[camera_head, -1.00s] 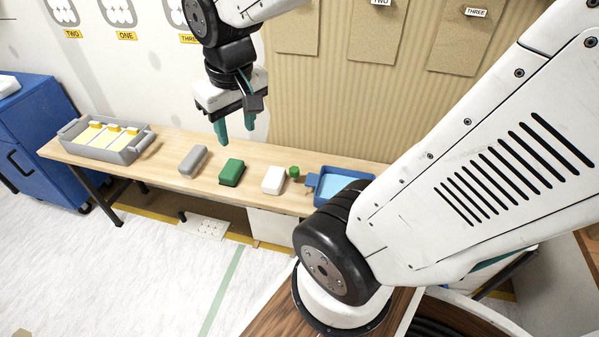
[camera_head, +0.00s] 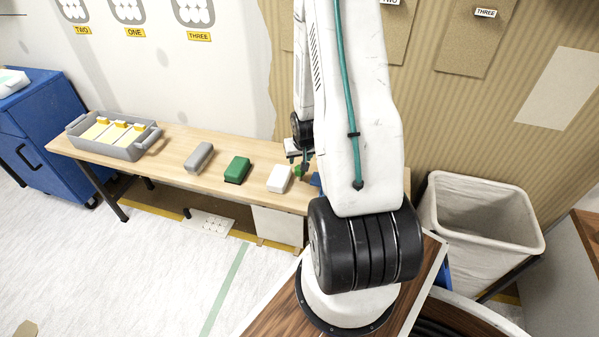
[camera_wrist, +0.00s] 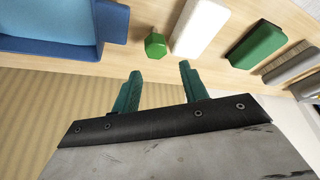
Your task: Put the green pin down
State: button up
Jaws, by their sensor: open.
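The green pin (camera_wrist: 155,46), a small hexagonal piece, stands on the wooden table between a white block (camera_wrist: 200,27) and a blue tray (camera_wrist: 113,22). My gripper (camera_wrist: 160,82) is open and empty, its two teal fingers apart and pointing toward the pin. The pin lies beyond the fingertips, roughly in line with the gap, with no contact visible. In the head view the pin (camera_head: 298,169) shows beside the white block (camera_head: 279,179), and my gripper is close to it, partly hidden by my arm.
A green block (camera_head: 237,169) and a grey block (camera_head: 199,157) sit farther left on the table (camera_head: 175,178). A grey crate (camera_head: 113,148) with yellow-tabbed contents stands at its left end. A bin (camera_head: 437,205) stands right of my arm, which hides most of the blue tray.

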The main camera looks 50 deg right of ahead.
aim_at(300, 174)
jog(key=x, duration=0.8)
jog(key=shift+s+d+f, duration=0.15)
jog(key=shift+s+d, duration=0.05)
jog(key=shift+s, duration=0.1)
jog(key=c, duration=0.8)
